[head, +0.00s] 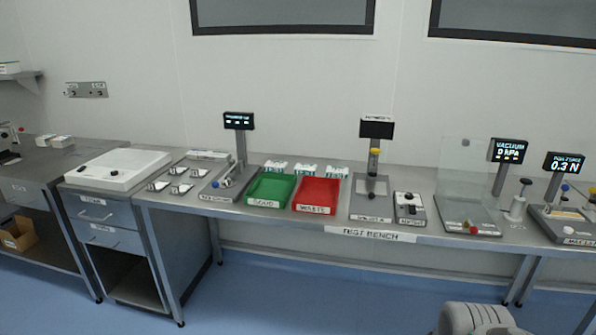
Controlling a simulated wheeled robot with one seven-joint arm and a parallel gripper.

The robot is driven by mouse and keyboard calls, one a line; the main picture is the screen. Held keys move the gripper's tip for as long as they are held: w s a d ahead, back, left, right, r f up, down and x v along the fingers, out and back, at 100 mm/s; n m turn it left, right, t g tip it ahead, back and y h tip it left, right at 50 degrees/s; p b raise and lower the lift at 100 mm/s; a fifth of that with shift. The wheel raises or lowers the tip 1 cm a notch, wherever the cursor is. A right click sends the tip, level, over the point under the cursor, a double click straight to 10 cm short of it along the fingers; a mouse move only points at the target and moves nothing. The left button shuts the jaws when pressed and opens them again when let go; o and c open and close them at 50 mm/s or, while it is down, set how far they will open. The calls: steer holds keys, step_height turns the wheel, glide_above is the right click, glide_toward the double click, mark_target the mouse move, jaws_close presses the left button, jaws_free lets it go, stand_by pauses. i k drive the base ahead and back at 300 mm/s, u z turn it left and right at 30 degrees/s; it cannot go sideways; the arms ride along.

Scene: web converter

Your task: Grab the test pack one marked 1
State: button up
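Three small white packs with green-blue markings stand in a row behind the trays: a left one (275,167), a middle one (306,171) and a right one (336,173). Their numbers are too small to read, so I cannot tell which is marked 1. Several small silver items (179,188) lie on a grey board to the left; any marks on them are unreadable. A rounded grey part at the bottom right looks like my own arm. My gripper is not in view.
The steel test bench (372,234) holds a green tray (270,203) and a red tray (316,209), both seemingly empty. A screen on a post (242,150) stands left of the green tray. A press-like device (372,212) stands right of the red tray. Blue floor in front is clear.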

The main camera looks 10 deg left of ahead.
mark_target(271, 166)
steer(key=u, duration=0.65)
steer(key=i, duration=1.9)
steer(key=z, duration=0.2)
